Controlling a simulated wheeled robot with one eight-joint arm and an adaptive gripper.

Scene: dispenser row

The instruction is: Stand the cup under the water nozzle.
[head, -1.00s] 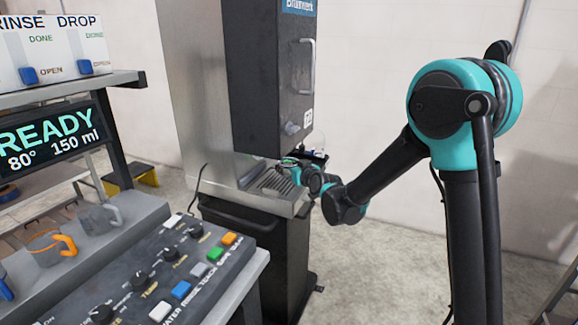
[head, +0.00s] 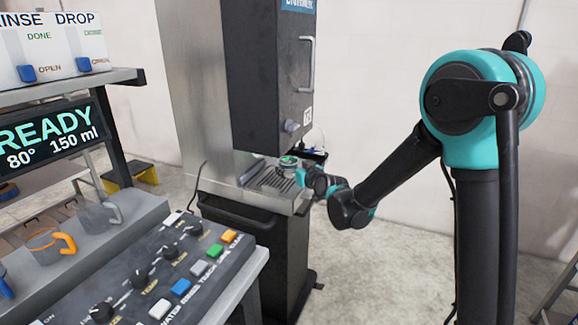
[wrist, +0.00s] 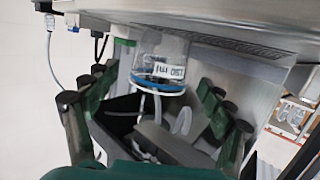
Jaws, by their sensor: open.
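The clear glass cup (wrist: 163,55) has a blue band at its rim and a "150 ml" label. The wrist view is upside down, and the cup's base meets the slotted drip tray (wrist: 215,40) there, so it appears to stand upright. In the head view the cup (head: 287,166) is small on the drip tray (head: 268,184), below the dispenser head (head: 272,75). My gripper (head: 303,175) is at the tray's right side. In the wrist view its open fingers (wrist: 155,90) lie either side of the cup, with gaps visible. The water nozzle's outlet is hidden from the head view.
A control panel (head: 165,270) with knobs and coloured buttons is at front left. A display (head: 48,140) reads READY, 80°, 150 ml. A glass cup with an orange handle (head: 68,243) stands on the left shelf. Open floor (head: 390,270) lies right of the dispenser.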

